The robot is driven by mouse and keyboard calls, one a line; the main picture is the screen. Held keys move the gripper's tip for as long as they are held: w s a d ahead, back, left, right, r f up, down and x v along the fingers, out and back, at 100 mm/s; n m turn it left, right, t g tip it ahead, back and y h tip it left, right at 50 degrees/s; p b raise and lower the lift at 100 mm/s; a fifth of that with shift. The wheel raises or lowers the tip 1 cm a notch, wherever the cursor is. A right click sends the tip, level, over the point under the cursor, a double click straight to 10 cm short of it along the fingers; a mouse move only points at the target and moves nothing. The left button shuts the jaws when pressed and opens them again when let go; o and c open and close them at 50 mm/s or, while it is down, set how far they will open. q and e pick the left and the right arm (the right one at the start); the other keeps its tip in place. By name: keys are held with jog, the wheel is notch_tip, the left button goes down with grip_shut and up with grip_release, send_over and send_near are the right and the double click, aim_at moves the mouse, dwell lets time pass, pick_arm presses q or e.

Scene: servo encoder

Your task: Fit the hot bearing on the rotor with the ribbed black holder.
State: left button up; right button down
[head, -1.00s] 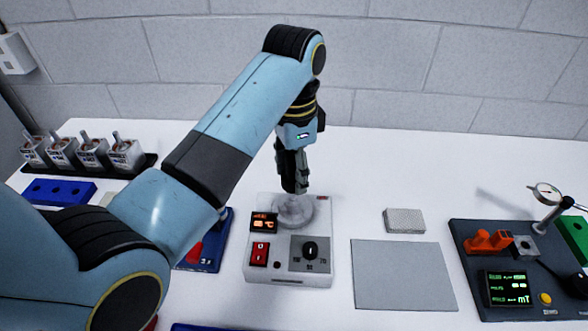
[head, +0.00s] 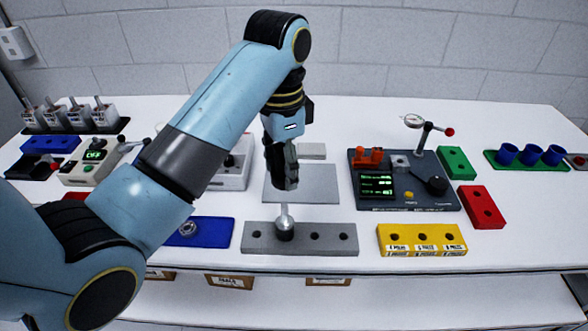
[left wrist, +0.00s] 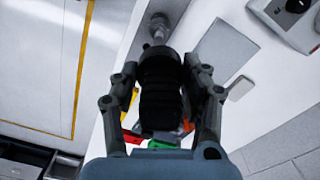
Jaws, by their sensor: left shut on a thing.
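My left gripper (head: 283,180) points down over the grey block (head: 258,238) and is shut on the ribbed black holder (left wrist: 160,90), which fills the space between the fingers in the left wrist view. What looks like the rotor (head: 284,212), a pale metal shaft with a dark round base, stands upright in the grey block, directly under the gripper. Its metal end also shows past the holder's tip in the left wrist view (left wrist: 157,28). I cannot tell whether holder and shaft touch. My right gripper is not in view.
A grey mat (head: 320,190) lies behind the block. A yellow block (head: 421,240) is to its right, a blue tray (head: 215,232) to its left. A dark gauge station (head: 405,200) stands behind right. The heater (head: 238,172) is partly hidden by my arm.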

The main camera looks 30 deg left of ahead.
pick_arm(q)
jog(key=shift+s+d, duration=0.15)
jog(key=shift+d, duration=0.05)
jog(key=shift+s+f, duration=0.2)
jog(key=shift+f, duration=0.2)
notch_tip(320, 180, down, 4)
jog(key=shift+a+f, duration=0.1)
jog(key=shift+a, duration=0.05)
jog(key=shift+w, duration=0.1)
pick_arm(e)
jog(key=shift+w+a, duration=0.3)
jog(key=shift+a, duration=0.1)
pick_arm(q)
jog(key=shift+a+f, duration=0.1)
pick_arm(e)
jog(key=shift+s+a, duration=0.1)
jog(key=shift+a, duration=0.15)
pick_arm(q)
jog(key=shift+f, duration=0.1)
